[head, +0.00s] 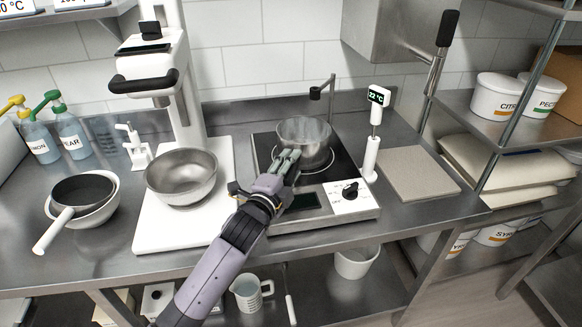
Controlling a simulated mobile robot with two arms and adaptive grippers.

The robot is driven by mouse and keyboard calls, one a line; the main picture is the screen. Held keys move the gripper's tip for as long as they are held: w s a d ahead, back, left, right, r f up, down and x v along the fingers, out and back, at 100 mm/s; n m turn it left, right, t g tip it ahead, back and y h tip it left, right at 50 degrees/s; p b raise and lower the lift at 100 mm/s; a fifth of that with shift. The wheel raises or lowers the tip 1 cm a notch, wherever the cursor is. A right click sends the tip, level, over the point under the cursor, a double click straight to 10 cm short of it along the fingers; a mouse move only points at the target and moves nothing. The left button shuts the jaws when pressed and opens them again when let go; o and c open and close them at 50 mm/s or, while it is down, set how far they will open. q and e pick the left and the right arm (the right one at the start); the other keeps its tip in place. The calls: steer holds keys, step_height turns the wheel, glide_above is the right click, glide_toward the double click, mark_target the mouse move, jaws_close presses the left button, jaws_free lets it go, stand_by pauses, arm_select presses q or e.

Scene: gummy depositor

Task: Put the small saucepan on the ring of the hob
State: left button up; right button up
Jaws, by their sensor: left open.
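A small steel saucepan (304,146) is upright over the ring (321,172) of the hob (262,150), toward the back of it. Part of the ring shows in front of the pan; I cannot tell whether its base rests fully on the glass. My left gripper (287,158) is open at the pan's front left side. Its fingers cover part of the pan's side, and no handle shows clearly. I cannot tell whether the fingers touch the pan. My right gripper is not in view.
A mixer (150,75) with a steel bowl (181,176) stands left of the hob. A dark pan with a pale handle (54,231) and a white bowl (104,214) are at far left. A thermometer (377,97) on a white stand and a beige board (418,174) are right of the hob.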

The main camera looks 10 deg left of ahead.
arm_select(q)
steer(key=shift+r, duration=0.2)
steer(key=shift+s+a+f, duration=0.1)
steer(key=shift+s, duration=0.25)
steer(key=b+v, duration=0.1)
steer(key=v, duration=0.9)
steer(key=shift+s+a+b, duration=0.15)
steer(key=shift+s+b, duration=0.15)
steer(key=shift+s, duration=0.35)
